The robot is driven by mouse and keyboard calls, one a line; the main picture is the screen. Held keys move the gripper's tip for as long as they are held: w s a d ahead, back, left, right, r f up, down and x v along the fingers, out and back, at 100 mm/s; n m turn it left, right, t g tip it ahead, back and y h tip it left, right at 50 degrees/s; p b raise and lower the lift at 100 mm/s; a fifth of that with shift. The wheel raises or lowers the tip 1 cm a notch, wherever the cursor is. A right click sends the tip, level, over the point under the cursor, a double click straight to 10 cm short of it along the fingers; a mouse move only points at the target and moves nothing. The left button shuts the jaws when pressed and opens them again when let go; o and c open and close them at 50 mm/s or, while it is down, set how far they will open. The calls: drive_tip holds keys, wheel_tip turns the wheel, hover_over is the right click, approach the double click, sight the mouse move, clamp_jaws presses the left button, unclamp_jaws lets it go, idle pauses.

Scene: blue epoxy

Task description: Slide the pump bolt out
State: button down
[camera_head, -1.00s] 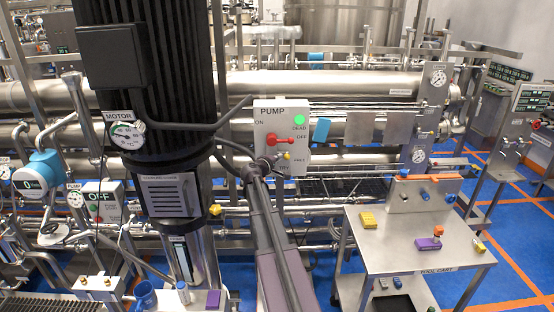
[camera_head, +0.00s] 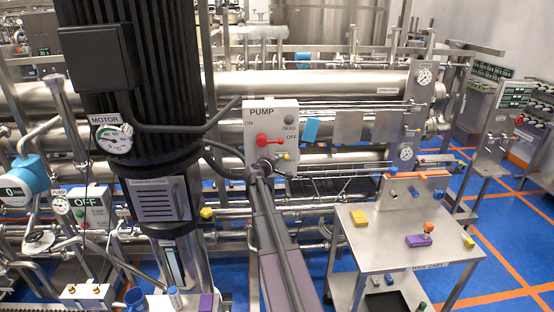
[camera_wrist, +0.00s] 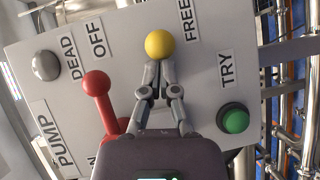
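The pump panel (camera_head: 270,108) is a white box with a yellow ball knob (camera_head: 286,156), the bolt's visible end. In the wrist view the knob (camera_wrist: 160,45) sits just beyond my fingertips, beside the FREE label (camera_wrist: 185,20). My gripper (camera_wrist: 160,72) has its fingers close together, with a gap narrower than the knob. The tips meet the knob's lower edge in the picture; whether they grip it is unclear. The bolt's shaft is hidden. The red lever (camera_wrist: 97,85) is left of my fingers, its ball toward OFF. The DEAD lamp (camera_wrist: 45,65) is grey.
A green TRY button (camera_wrist: 234,119) is right of my fingers on the panel. Steel pipes run behind it. The dark motor (camera_head: 140,80) stands to the left. A steel tool cart (camera_head: 400,255) with coloured blocks stands at the right, with open blue floor beyond.

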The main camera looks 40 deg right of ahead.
drive_tip(key=shift+s+d, duration=0.1)
drive_tip(key=shift+d, duration=0.05)
drive_tip(key=s+a+r+p, duration=0.2)
drive_tip(key=a, duration=1.1)
drive_tip(key=shift+s, duration=0.25)
idle(0.5)
drive_tip(key=s+a+f+m+g+y+b, duration=0.2)
drive_tip(key=s+a+f+y, duration=0.25)
drive_tip(key=a+f, duration=0.35)
drive_tip(key=s+a+f+m+g+y+b, duration=0.1)
drive_tip(key=s+a+f+m+g+y, duration=0.15)
drive_tip(key=s+a+f, duration=0.5)
drive_tip(key=s+a+f+y, duration=0.2)
drive_tip(key=a, duration=0.3)
drive_tip(key=s+a+f+g+y+b, duration=0.1)
drive_tip(key=s+a+f+y, duration=0.1)
drive_tip(key=a, duration=0.4)
drive_tip(key=s+a+f+n+g+y+b, duration=0.1)
drive_tip(key=s+a+y, duration=0.2)
drive_tip(key=a, duration=0.3)
drive_tip(key=shift+s+a+f+y, duration=0.2)
drive_tip(key=shift+s+f+y, duration=0.2)
drive_tip(key=shift+s, duration=0.35)
